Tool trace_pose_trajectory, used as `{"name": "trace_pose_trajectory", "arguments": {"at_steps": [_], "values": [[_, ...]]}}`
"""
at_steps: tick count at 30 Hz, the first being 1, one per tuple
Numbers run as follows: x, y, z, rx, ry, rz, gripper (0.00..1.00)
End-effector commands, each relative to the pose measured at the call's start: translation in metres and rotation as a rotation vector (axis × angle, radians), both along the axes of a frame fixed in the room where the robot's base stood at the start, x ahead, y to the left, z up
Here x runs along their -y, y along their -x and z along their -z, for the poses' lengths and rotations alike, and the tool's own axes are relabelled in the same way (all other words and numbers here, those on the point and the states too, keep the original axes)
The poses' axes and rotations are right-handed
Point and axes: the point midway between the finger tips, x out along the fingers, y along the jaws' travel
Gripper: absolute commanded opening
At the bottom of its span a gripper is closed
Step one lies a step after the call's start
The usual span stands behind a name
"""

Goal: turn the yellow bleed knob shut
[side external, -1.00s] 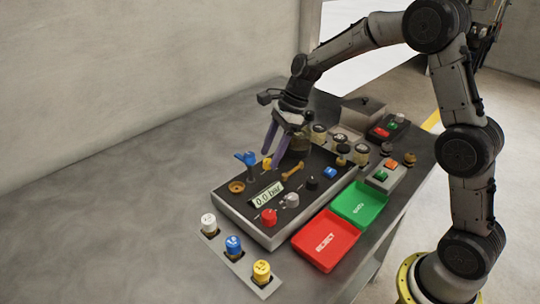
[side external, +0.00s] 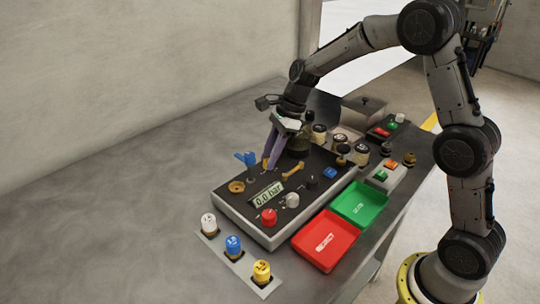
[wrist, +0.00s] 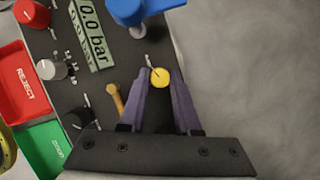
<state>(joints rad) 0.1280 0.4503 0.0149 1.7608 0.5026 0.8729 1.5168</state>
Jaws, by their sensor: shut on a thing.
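The yellow bleed knob (wrist: 160,77) is a small round knob with a dark line on its top, on the dark face of the control panel (side external: 229,204). My gripper (wrist: 161,74) has its two purple fingertips on either side of the knob and is shut on it. In the side external view, my gripper (side external: 270,164) reaches down to the panel's back part, and its fingers largely hide the knob. The display (side external: 267,195) reads 0.0 bar.
A blue lever (side external: 246,158) stands close beside my fingers, and a brass lever (side external: 294,168) lies on the other side. Red (side external: 269,216) and grey (side external: 292,200) knobs sit nearer the front. A red REJECT tray (side external: 325,240) and a green tray (side external: 360,204) adjoin the panel. The table's left is clear.

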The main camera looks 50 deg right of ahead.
Motion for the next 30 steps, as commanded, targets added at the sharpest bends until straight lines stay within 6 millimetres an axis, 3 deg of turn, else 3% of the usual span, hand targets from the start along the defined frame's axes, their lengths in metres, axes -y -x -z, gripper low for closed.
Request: {"name": "trace_pose_trajectory", "arguments": {"at_steps": [14, 30], "values": [[0.0002, -0.0010, -0.0001, -0.002, -0.002, -0.161, 0.00], [-0.0002, -0.0045, -0.0004, -0.001, -0.001, -0.664, 0.00]]}}
